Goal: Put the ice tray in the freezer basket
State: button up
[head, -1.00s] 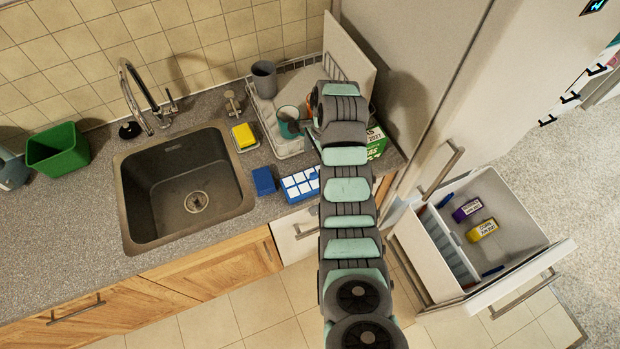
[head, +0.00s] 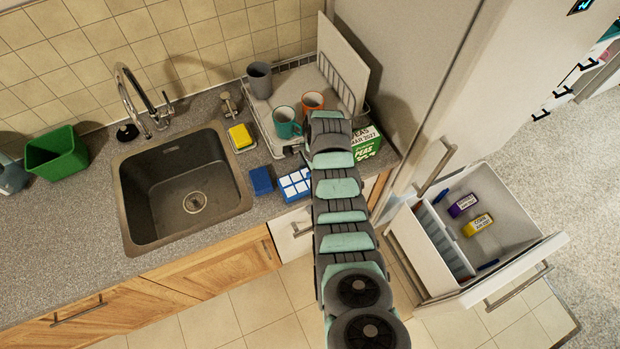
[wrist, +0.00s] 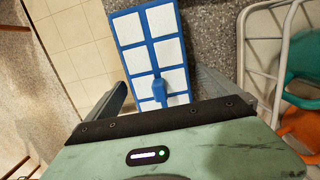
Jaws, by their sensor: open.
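The ice tray (head: 295,184), blue with white cubes, lies on the counter right of the sink, near the front edge. It fills the upper middle of the wrist view (wrist: 150,40), with a blue tab (wrist: 158,92) standing up. My gripper (wrist: 163,95) is open, with one finger on each side of the tray's near end in that view. I cannot tell whether it touches the tray. In the head view my arm hides most of the gripper and part of the tray. The freezer basket (head: 513,268) is a pulled-out white drawer at right, holding a purple and a yellow package.
A blue sponge-like block (head: 261,181) lies just left of the tray. A dish rack (head: 262,128) with a teal mug (head: 286,124) and an orange mug (head: 312,101) stands behind it. A peas box (head: 366,143) is beside the fridge. The drawer has a divided left section.

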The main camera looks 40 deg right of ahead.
jog(key=shift+c, duration=0.6)
jog(key=c, duration=1.8)
jog(key=shift+r, duration=0.1)
jog(key=shift+c, duration=0.2)
